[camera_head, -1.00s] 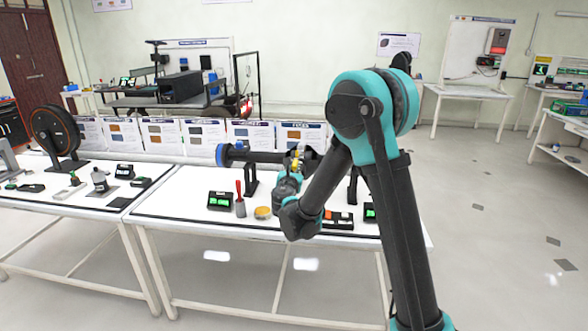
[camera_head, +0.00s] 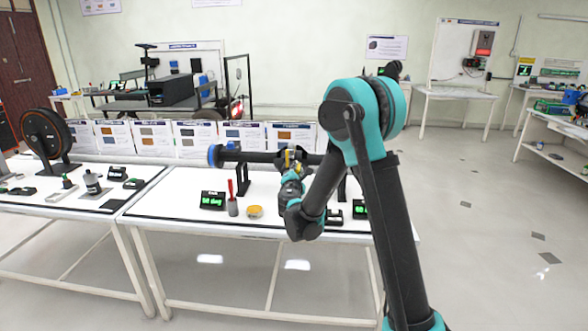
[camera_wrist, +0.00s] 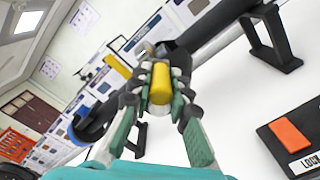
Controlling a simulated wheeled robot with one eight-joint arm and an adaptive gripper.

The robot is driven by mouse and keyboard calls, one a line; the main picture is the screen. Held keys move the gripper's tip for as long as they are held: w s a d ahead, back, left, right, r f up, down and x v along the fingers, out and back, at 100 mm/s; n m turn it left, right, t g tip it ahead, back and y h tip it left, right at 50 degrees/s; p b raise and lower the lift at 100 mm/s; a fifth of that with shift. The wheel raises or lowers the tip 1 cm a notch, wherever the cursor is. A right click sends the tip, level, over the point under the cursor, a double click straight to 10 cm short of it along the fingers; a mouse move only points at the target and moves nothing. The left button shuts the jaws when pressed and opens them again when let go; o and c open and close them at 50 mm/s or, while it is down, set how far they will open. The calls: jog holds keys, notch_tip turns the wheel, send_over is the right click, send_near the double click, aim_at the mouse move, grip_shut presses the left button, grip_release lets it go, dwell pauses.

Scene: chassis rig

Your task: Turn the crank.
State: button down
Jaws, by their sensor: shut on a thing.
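The crank assembly is a thick black horizontal shaft (camera_head: 262,156) with a blue ring (camera_head: 213,155) at its left end, held on black stands (camera_head: 243,180) over the white table. My gripper (camera_wrist: 160,88) is shut on the yellow crank handle (camera_wrist: 160,80), with one finger on each side of it. A second yellow part (camera_wrist: 118,66) shows just beyond the fingers, near a metal knob. In the head view, yellow (camera_head: 289,159) shows at my gripper, but my arm hides much of the right part of the shaft.
A black box with an orange switch (camera_wrist: 290,135) lies by the gripper. Upright printed cards (camera_head: 245,135) line the back.

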jog(key=shift+d+f+m, duration=0.25)
jog(key=shift+d+m, duration=0.05)
jog(key=shift+m, duration=0.3)
jog(key=c, duration=1.4)
grip_release()
jog(key=s, duration=1.2)
jog(key=shift+a, duration=0.2)
